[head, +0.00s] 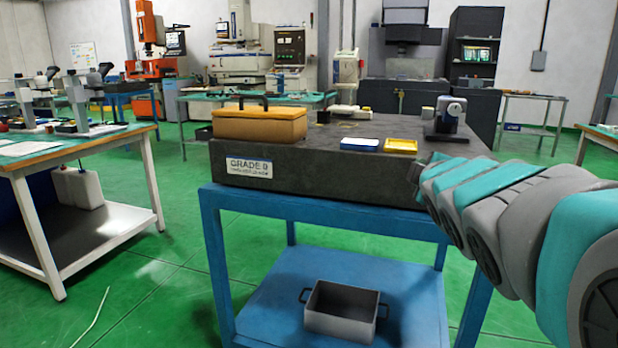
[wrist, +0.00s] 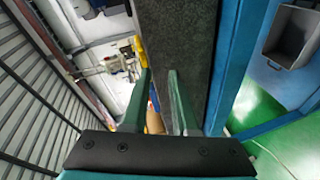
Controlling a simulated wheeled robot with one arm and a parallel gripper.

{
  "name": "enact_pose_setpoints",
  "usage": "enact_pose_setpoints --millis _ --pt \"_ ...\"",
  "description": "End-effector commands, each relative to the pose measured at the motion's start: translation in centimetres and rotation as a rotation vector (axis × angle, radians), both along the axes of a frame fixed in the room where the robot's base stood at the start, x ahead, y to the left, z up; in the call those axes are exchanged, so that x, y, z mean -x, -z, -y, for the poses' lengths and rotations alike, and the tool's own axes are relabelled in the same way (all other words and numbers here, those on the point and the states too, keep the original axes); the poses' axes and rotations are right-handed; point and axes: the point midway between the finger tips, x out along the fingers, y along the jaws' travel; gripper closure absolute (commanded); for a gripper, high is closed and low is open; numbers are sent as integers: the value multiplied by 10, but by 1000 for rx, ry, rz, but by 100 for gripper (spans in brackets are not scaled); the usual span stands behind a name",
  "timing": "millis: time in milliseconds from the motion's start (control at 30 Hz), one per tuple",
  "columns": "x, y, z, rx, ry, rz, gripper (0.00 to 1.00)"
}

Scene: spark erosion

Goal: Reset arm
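My arm reaches in from the lower right of the head view, and its far end (head: 420,172) is by the right front side of the dark granite surface plate (head: 330,187). The fingers are hard to make out there. In the wrist view my gripper (wrist: 160,78) shows two green fingers with a clear gap between them and nothing held. The side of the granite plate (wrist: 180,40) runs close beyond the fingers. I cannot tell whether they touch it.
The plate sits on a blue stand (head: 325,218) and carries a tan case (head: 260,123), a blue tray (head: 360,144), a yellow tray (head: 400,146) and a grey device (head: 450,117). A grey metal bin (head: 342,310) is on the lower shelf. Green floor is open at left.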

Motion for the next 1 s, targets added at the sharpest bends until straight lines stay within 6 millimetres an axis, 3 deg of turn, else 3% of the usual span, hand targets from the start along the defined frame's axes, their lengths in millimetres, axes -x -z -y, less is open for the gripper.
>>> enact_pose_setpoints --millis 167,267,400,500,600,733,833,1000 --pt "38 78 11 -215 142 -219 73" --pt "81 140 12 -376 272 -401 73" --pt "158 215 2 -576 480 -656 73" --pt "221 256 -12 -689 638 -832 73" --pt "280 284 -28 -767 791 -990 73" --pt "342 302 -46 -819 950 -1144 73" --pt "369 306 -54 -836 1023 -1211 73" --pt "382 308 -59 -843 1061 -1241 73"
